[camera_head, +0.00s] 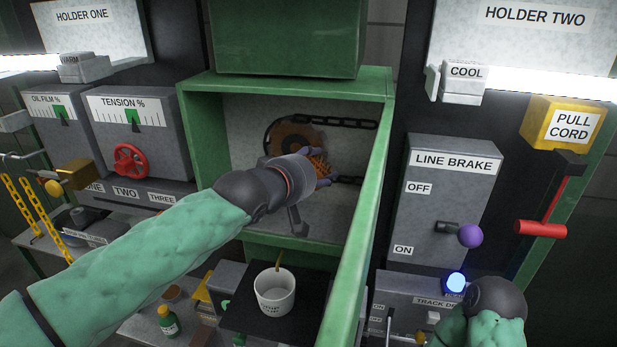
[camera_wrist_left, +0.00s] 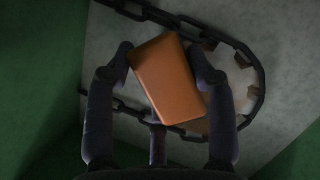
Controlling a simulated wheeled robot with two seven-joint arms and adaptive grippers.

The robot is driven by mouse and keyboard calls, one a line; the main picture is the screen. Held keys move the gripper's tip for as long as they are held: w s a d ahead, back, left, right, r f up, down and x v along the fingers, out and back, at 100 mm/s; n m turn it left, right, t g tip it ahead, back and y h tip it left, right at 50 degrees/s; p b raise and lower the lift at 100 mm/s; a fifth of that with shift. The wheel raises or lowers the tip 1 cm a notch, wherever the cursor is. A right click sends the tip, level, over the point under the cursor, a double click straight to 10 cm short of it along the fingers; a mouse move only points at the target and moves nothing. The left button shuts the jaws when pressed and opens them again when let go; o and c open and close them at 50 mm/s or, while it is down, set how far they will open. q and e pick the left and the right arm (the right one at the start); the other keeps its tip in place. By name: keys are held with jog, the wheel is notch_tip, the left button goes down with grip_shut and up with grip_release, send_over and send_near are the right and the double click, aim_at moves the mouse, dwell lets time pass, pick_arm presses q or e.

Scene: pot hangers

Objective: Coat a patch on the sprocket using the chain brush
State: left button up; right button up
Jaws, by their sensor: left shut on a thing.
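My left gripper (camera_head: 322,170) reaches into the open green-framed box and is shut on the chain brush. The brush's orange bristles (camera_head: 319,158) show at the fingers in the head view, in front of the sprocket. In the left wrist view the brush (camera_wrist_left: 167,78) is an orange-brown block, tilted between the two fingers of the left gripper (camera_wrist_left: 165,72). The sprocket (camera_head: 290,132) is a brown disc on the box's back wall with a dark chain (camera_head: 345,124) around it.
The green box frame (camera_head: 382,170) stands close to my left arm's right side. Below it a white cup (camera_head: 274,292) stands on a black shelf (camera_head: 240,322), with a thin brown thing above it. A line brake panel (camera_head: 442,180) is at right. My right arm shows at lower right.

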pick_arm(q)
jog(key=shift+s+d+b, duration=0.1)
jog(key=shift+d+b, duration=0.45)
jog(key=shift+r, duration=0.85)
jog(key=shift+w+a+p, duration=0.15)
jog(key=shift+a+p, duration=0.3)
jog(key=shift+a, duration=0.4)
jog(key=shift+w+a+p, duration=0.15)
jog(key=shift+a+p, duration=0.3)
jog(key=shift+a, duration=0.4)
jog(key=shift+w+a, duration=0.2)
jog(key=shift+a, duration=0.8)
jog(key=shift+w+a+b, duration=0.2)
jog(key=shift+a+b, duration=0.6)
jog(key=shift+a, duration=0.15)
jog(key=shift+w+a+b, duration=0.15)
jog(key=shift+a+b, duration=0.65)
jog(key=shift+a, duration=0.15)
jog(key=shift+w+a+b, duration=0.2)
jog(key=shift+a+b, duration=0.6)
jog(key=shift+a, duration=0.15)
